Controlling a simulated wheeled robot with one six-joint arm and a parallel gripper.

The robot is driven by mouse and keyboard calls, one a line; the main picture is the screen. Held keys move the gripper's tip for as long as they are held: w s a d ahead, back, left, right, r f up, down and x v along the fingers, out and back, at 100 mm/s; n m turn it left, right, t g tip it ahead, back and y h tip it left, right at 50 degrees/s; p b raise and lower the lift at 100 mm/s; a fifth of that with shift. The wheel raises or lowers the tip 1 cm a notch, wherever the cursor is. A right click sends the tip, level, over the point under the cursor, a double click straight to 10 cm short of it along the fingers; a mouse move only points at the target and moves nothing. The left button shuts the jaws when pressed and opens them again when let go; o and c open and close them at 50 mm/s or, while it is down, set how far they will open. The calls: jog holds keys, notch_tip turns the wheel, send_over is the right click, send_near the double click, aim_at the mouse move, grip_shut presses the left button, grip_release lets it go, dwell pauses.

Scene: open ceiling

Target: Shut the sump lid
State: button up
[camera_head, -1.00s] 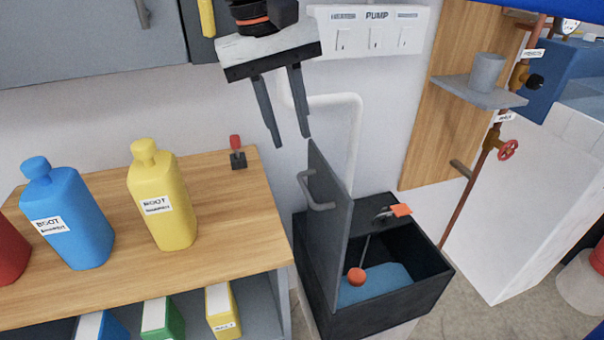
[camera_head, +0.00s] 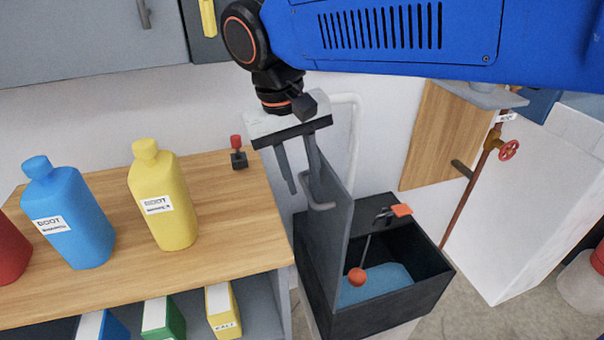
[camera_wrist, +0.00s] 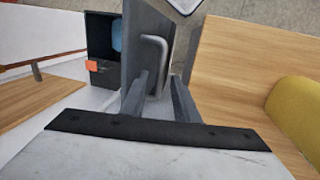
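The sump (camera_head: 345,320) is an open black box with blue water (camera_head: 375,284) and an orange float (camera_head: 357,276) inside. Its grey lid (camera_head: 332,235) stands upright along the left side, with a bar handle (camera_head: 322,206) on its left face. My gripper (camera_head: 307,190) points down by the upper part of the lid, on the handle side. Its fingers are apart. In the wrist view the lid (camera_wrist: 150,45) and handle (camera_wrist: 158,62) lie just beyond the open fingertips (camera_wrist: 158,80). I cannot tell whether a finger touches the lid.
A wooden bench (camera_head: 225,215) left of the sump holds a yellow bottle (camera_head: 161,200), a blue bottle (camera_head: 68,215) and a small red-topped lever (camera_head: 237,150). A pale pipe (camera_head: 353,140) rises behind the lid. A copper pipe with a red valve (camera_head: 509,150) stands at right.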

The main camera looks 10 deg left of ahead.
jog(key=shift+c, duration=0.3)
grip_shut()
